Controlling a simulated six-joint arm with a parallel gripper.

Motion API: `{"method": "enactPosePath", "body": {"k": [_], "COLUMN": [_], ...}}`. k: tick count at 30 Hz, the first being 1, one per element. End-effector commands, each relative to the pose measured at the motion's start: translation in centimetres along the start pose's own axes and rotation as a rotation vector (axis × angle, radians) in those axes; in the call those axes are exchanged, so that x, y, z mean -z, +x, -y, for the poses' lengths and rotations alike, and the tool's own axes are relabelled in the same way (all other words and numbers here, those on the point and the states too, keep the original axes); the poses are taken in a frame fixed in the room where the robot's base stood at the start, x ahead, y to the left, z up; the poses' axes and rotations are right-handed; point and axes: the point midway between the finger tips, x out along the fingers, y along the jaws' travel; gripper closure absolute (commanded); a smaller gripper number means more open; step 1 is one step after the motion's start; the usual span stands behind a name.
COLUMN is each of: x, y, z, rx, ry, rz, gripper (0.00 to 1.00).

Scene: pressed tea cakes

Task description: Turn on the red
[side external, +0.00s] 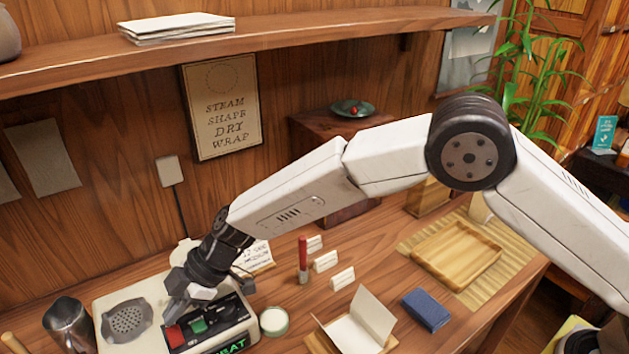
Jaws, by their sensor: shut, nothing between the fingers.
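A cream device (113,337) with a round perforated metal plate (127,319) stands at the lower left. Its dark panel carries a red switch (174,336), a green switch (198,327) and a green lit-looking label (225,347) that ends in "EAT". My gripper (170,316) is shut and empty, pointing down just above the panel by the red switch. I cannot tell whether the fingertips touch the switch. My gripper and wrist hide part of the device's back.
A metal pitcher (70,324) stands left of the device. Right of it are a small round tin (274,321), a red marker (303,260), small white cards (326,262), an open white wrapper (358,326), a blue block (425,309) and a wooden tray (457,255).

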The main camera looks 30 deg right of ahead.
Motion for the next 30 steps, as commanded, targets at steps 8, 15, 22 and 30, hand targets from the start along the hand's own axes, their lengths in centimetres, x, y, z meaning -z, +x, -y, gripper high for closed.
{"method": "enactPosePath", "body": {"k": [8,15,22,30], "x": [0.6,0.5,0.5,0.5], "y": [-4.5,-8.2,-10.1,-10.5], "z": [-0.8,-1.3,-1.6,-1.6], "rx": [-0.003,-0.003,-0.001,0.001], "ry": [0.001,0.002,0.001,0.001], "rz": [-0.001,-0.001,0.0,0.0], "gripper": [1.0,1.0,1.0,1.0]}}
